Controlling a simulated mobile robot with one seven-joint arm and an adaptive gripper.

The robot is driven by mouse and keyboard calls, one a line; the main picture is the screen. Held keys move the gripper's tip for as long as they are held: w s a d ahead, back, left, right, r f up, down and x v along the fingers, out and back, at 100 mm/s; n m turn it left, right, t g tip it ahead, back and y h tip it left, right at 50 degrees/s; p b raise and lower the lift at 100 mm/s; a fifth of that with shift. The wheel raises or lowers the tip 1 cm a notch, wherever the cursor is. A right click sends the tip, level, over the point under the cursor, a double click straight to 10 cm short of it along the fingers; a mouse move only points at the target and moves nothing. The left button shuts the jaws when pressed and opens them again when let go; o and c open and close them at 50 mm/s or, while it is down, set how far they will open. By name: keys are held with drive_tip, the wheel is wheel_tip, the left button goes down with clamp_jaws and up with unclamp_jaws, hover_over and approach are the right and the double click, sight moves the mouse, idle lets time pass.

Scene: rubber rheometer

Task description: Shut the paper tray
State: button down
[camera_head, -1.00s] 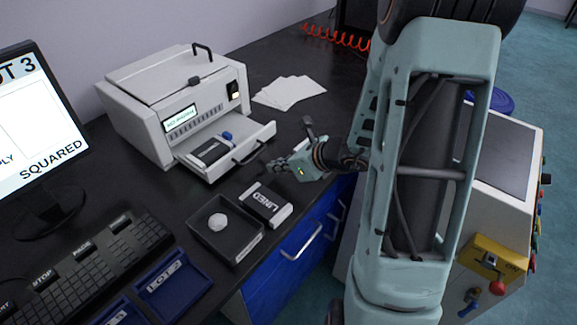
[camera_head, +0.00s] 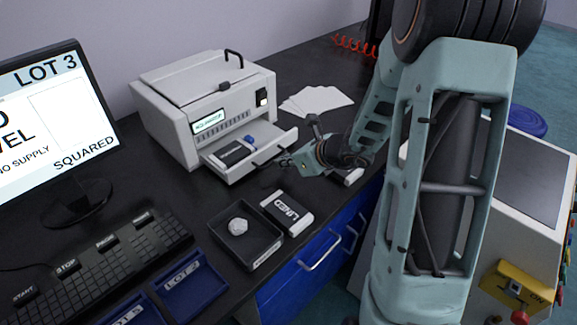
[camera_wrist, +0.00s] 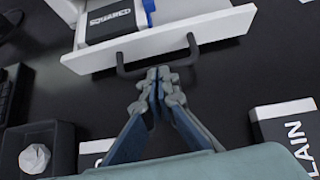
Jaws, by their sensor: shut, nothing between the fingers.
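The white printer-like machine (camera_head: 205,105) stands at the back of the black desk. Its paper tray (camera_head: 224,168) is pulled out at the front. The tray's white front panel (camera_wrist: 225,25) carries a dark handle (camera_wrist: 188,45). A dark pack with a white label (camera_head: 235,152) and a small blue part lie in the tray. My gripper (camera_head: 284,166) is in front of the tray. In the wrist view my gripper (camera_wrist: 160,74) is shut and empty, its fingertips at the handle's bar. I cannot tell whether they touch it.
A black bin with a crumpled white ball (camera_head: 238,226) and a LINED box (camera_head: 287,213) sit in front of the tray. A PLAIN box (camera_wrist: 284,115) is to the right. Paper sheets (camera_head: 317,100) lie behind. A monitor (camera_head: 55,120) and keyboard (camera_head: 90,265) stand left.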

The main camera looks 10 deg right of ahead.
sight(251, 139)
drive_tip(key=w+a, duration=0.2)
drive_tip(key=w, duration=0.1)
drive_tip(key=w+a, duration=0.3)
drive_tip(key=w, duration=0.1)
drive_tip(key=w+a, duration=0.2)
drive_tip(key=w, duration=0.2)
drive_tip(key=shift+w+a, duration=0.15)
drive_tip(key=shift+a, duration=0.1)
